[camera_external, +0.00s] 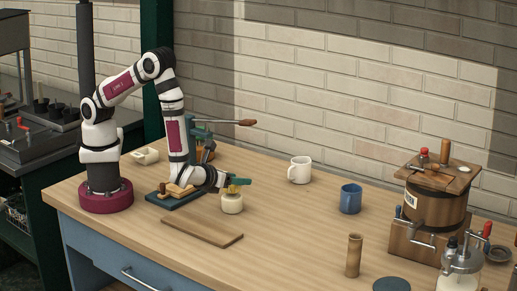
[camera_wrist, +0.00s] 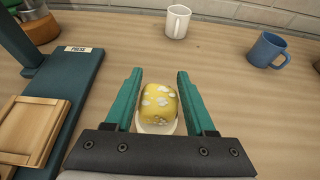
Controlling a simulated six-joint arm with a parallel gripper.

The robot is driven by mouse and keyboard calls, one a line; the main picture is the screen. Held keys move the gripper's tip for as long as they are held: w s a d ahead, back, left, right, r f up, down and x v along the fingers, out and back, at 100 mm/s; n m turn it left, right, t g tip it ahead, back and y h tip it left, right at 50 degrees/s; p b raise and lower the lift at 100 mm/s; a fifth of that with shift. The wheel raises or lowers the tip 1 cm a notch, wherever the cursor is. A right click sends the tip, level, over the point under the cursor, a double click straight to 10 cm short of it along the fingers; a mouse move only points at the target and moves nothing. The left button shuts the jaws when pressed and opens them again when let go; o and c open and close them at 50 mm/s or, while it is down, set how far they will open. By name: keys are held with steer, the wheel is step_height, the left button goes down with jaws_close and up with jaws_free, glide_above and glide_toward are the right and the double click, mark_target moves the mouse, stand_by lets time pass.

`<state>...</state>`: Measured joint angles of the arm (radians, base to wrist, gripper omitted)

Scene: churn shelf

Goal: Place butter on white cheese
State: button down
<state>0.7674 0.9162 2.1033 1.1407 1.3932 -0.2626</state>
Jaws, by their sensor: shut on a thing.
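The butter (camera_wrist: 157,102) is a yellow rounded block with pale patches. It sits between the two green fingers of my gripper (camera_wrist: 159,80), which is shut on it. The white cheese (camera_wrist: 155,128) is a pale round piece showing below the butter in the wrist view. In the external view the white cheese (camera_external: 232,205) stands on the table, with the butter (camera_external: 234,188) and my gripper (camera_external: 241,183) right over its top. I cannot tell whether the butter touches the cheese. The fingers partly hide the butter in the external view.
A dark press base (camera_wrist: 62,90) with wooden blocks (camera_wrist: 32,128) lies to the left. A wooden board (camera_external: 202,232) lies in front. A white mug (camera_external: 300,170) and a blue mug (camera_external: 350,199) stand to the right. A wooden churn (camera_external: 432,207) stands farther right.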

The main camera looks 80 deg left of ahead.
steer(key=shift+f, duration=0.25)
steer(key=shift+f, duration=0.1)
steer(key=shift+c, duration=1.2)
jaws_free()
